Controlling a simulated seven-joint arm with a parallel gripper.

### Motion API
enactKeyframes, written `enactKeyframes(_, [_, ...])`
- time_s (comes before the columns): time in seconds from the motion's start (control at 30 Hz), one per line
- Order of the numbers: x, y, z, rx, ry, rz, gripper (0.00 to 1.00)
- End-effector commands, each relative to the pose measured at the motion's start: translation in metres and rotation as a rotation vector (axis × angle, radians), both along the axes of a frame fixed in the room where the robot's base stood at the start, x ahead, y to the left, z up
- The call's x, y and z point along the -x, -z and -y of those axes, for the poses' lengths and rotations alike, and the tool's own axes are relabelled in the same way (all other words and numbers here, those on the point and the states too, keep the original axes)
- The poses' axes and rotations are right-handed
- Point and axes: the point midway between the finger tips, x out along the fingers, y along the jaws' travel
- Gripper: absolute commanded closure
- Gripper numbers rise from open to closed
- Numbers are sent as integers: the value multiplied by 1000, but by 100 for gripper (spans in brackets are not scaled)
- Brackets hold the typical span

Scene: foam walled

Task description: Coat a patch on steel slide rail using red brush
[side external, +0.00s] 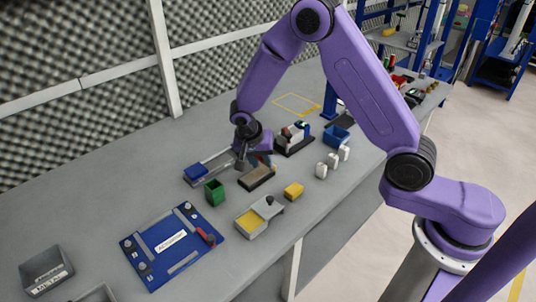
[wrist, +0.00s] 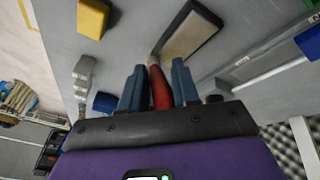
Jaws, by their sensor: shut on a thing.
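My gripper (wrist: 158,85) has blue fingers closed on the red brush (wrist: 159,92), whose red handle shows between them in the wrist view. The brush's pale end points to the near corner of a dark-edged tray with a tan surface (wrist: 190,38); I cannot tell whether they touch. In the side view my gripper (side external: 262,160) is low behind this tray (side external: 257,178), and the brush is too small to make out clearly. The steel slide rail (side external: 223,161) lies left of my gripper, with a blue block (side external: 196,172) at its near end. The rail (wrist: 262,75) is right in the wrist view.
A green bin (side external: 214,193), a yellow block (side external: 293,190) and a grey tray with yellow filling (side external: 252,222) stand nearby. White bottles (side external: 321,170) and a blue bin (side external: 337,138) are to the right. A blue fixture board (side external: 155,265) lies front left.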

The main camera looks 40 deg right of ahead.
Motion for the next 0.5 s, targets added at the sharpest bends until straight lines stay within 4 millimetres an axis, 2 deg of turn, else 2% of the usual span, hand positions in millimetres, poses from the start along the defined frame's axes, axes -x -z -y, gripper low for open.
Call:
enactKeyframes(0.03, [-7, -8, -19, -23, -29, 29, 100])
enactKeyframes(0.5, [-4, -3, -56, -15, -24, 18, 100])
